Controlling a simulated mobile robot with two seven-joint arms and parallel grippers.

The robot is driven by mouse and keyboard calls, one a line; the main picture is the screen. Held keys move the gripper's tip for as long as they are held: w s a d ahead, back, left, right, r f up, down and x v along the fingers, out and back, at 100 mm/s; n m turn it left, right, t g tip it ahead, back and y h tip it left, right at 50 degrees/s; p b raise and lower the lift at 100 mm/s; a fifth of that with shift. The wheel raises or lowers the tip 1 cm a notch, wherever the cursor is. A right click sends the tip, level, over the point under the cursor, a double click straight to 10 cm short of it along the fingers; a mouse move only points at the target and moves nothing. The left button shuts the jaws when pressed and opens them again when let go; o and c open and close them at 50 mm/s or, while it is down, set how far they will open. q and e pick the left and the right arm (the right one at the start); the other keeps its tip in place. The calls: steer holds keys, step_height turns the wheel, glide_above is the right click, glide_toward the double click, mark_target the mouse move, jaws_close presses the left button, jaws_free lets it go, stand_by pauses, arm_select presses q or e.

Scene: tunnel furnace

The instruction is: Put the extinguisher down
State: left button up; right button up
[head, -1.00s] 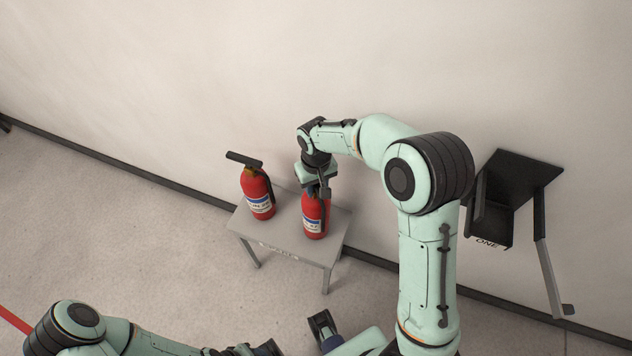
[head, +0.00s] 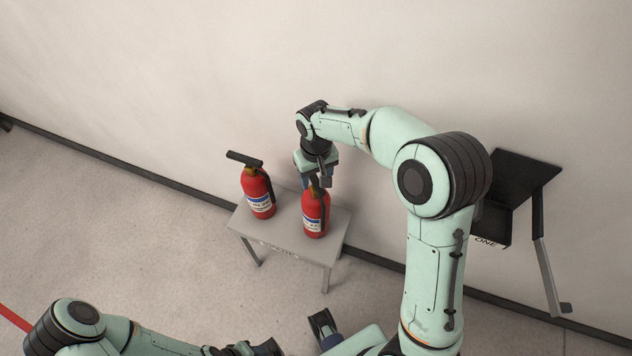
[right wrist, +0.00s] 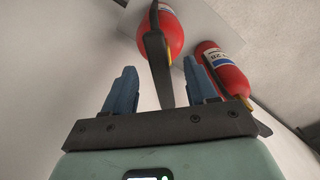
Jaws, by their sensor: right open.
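Two red fire extinguishers stand upright on a small grey table (head: 285,243) against the wall. The right extinguisher (head: 316,215) is under my right gripper (head: 317,181), which is open just above its top. In the right wrist view, my right gripper (right wrist: 160,88) has its blue fingers apart, with the black handle of this extinguisher (right wrist: 167,38) between them; I see no grip on it. The left extinguisher (head: 257,193) stands beside it, and it also shows in the right wrist view (right wrist: 222,70). My left arm shows at the lower left; the state of its gripper is unclear.
A dark open box (head: 497,222) marked "ONE" is fixed to the wall at right, with a bar-like part (head: 548,272) hanging beside it. A dark skirting runs along the wall. The floor left of the table is clear.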

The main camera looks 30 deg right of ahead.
step_height(320, 180, up, 8)
steer(key=shift+f+p, duration=0.25)
steer(key=shift+p, duration=0.15)
stand_by(0.3)
